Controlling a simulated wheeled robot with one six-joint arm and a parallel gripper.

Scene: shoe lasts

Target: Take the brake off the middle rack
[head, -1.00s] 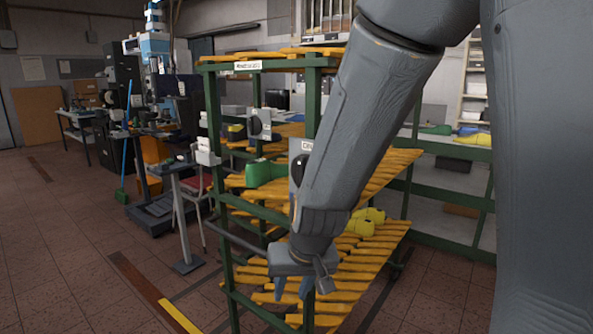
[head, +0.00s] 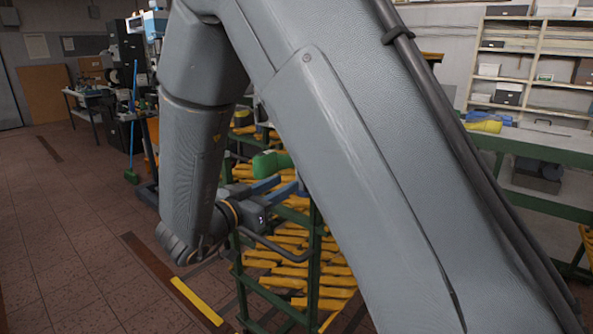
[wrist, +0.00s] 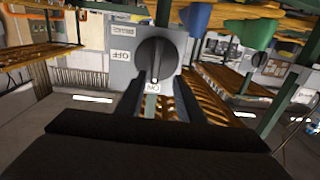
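The rack (head: 317,240) has a green frame and sloping yellow slats; my arm covers much of it in the head view. In the wrist view, a grey brake box (wrist: 118,72) on the rack carries a black rotary knob (wrist: 156,62). Its labels appear upside down. The knob's white mark points down in the picture, towards a label that seems to read "ON"; "OFF" is to the left. My gripper (head: 288,187) points right at the rack, its two bluish fingers apart.
A green shoe last (head: 270,163) lies on the rack just above my gripper. Green and blue lasts also hang in the wrist view's top. A green-framed bench (head: 545,150) stands at the right.

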